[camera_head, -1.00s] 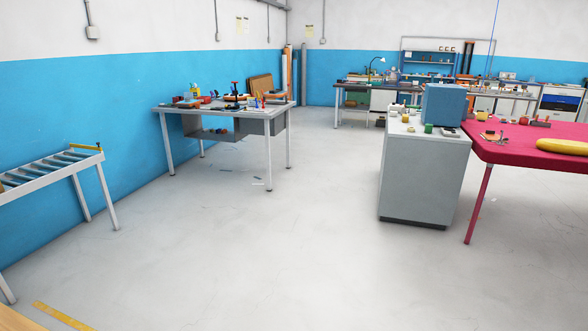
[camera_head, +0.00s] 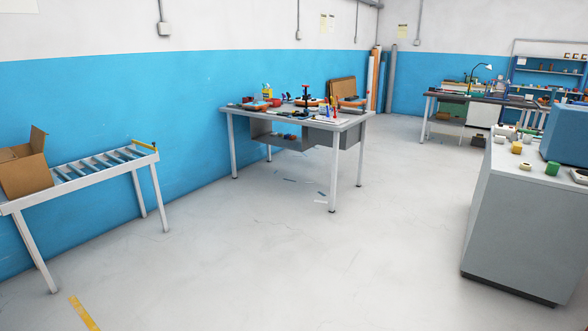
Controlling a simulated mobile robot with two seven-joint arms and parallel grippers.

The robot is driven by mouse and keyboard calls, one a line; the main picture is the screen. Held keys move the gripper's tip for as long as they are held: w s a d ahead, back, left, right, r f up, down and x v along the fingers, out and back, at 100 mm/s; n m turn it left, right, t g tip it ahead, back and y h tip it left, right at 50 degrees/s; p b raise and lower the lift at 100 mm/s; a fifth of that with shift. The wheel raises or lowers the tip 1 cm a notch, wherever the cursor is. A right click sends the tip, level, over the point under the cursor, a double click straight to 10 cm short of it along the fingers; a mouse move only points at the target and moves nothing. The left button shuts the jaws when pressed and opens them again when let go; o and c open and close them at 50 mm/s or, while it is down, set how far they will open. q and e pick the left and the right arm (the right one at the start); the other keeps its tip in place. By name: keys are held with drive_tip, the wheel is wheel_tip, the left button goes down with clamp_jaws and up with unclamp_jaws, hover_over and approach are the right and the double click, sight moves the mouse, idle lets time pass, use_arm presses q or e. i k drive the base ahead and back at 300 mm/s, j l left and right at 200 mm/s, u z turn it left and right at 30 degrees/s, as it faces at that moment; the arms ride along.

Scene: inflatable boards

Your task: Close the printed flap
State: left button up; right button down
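An open cardboard box (camera_head: 26,172) stands on the left end of the roller conveyor (camera_head: 98,172), at the left edge of the view. Some of its flaps stand up. At this distance I cannot tell whether any flap carries print. Neither of my grippers is in view.
A grey workbench (camera_head: 290,122) with tools stands against the blue wall. A grey cabinet (camera_head: 520,225) with small items and a blue box (camera_head: 565,132) stands at the right. Another bench (camera_head: 470,98) is at the back. The floor between is open, with a yellow stripe (camera_head: 84,313) near the conveyor.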

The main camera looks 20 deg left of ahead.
sight(38, 137)
drive_tip(key=i+j+u, duration=0.15)
drive_tip(key=i+u, duration=0.2)
drive_tip(key=i, duration=0.2)
drive_tip(key=i+u, duration=0.4)
drive_tip(key=i, duration=0.2)
drive_tip(key=i+l+u, duration=0.15)
drive_tip(key=i+u, duration=0.2)
drive_tip(key=i, duration=0.2)
drive_tip(key=i+u, duration=0.35)
drive_tip(key=i, duration=0.15)
drive_tip(key=i+u, duration=0.35)
drive_tip(key=i, duration=0.15)
drive_tip(key=i+l+u, duration=0.35)
drive_tip(key=i, duration=0.15)
drive_tip(key=i+l+u, duration=0.25)
drive_tip(key=i+u, duration=0.15)
drive_tip(key=i+l+u, duration=0.35)
drive_tip(key=i+l, duration=0.1)
